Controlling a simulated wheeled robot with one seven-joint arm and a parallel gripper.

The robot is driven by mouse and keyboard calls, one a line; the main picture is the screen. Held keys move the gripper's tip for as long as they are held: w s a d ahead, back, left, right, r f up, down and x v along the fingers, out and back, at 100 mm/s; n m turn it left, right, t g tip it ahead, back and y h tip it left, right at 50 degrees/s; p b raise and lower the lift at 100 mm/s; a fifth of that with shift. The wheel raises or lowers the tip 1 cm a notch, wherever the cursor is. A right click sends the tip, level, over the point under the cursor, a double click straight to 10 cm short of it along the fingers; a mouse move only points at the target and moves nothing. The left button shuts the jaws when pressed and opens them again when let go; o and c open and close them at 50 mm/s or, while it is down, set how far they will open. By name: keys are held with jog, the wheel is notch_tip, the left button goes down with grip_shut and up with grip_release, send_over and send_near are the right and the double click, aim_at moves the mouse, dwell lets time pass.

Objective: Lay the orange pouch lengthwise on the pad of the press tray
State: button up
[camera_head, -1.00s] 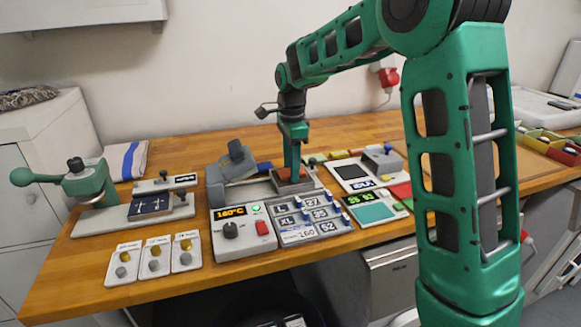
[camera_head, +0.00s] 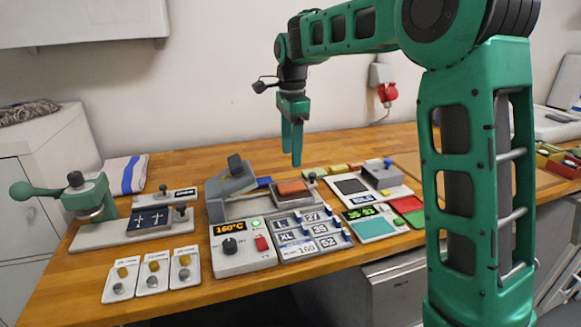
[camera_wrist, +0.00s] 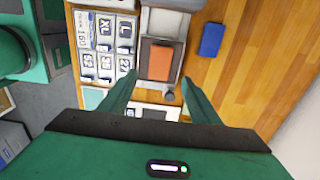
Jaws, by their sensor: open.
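The orange pouch (camera_head: 292,188) lies flat on the press tray (camera_head: 254,208), on its pad, beside the grey press. In the wrist view the pouch (camera_wrist: 160,61) lies with its long side along the tray (camera_wrist: 158,22), inside the tray's outline. My gripper (camera_head: 293,163) is open and empty, raised above the tray. In the wrist view its fingers (camera_wrist: 157,94) stand apart on either side of the view of the pouch, without touching it.
A heat control box (camera_head: 243,243) reading 160°C and a size-label panel (camera_head: 301,233) stand in front of the tray. A blue block (camera_wrist: 211,39) lies beside the tray. A lever press (camera_head: 85,195) stands at left, a scale-like unit (camera_head: 366,188) at right.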

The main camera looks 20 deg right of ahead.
jog(key=shift+r, duration=1.1)
jog(key=s+d+f+n, duration=0.25)
jog(key=s+d, duration=0.35)
jog(key=s, duration=0.3)
jog(key=s+d+f+n, duration=0.1)
jog(key=s+d+n, duration=0.3)
jog(key=s, duration=0.5)
jog(key=s+d+f+n, duration=0.1)
jog(key=s+d+f, duration=0.1)
jog(key=s+d, duration=0.6)
jog(key=s+f+n, duration=0.2)
jog(key=s+f, duration=0.1)
jog(key=s, duration=0.3)
jog(key=s+f+n, duration=0.2)
jog(key=s+f, duration=0.2)
jog(key=s, duration=0.3)
jog(key=shift+s+a, duration=0.25)
jog(key=shift+s, duration=0.05)
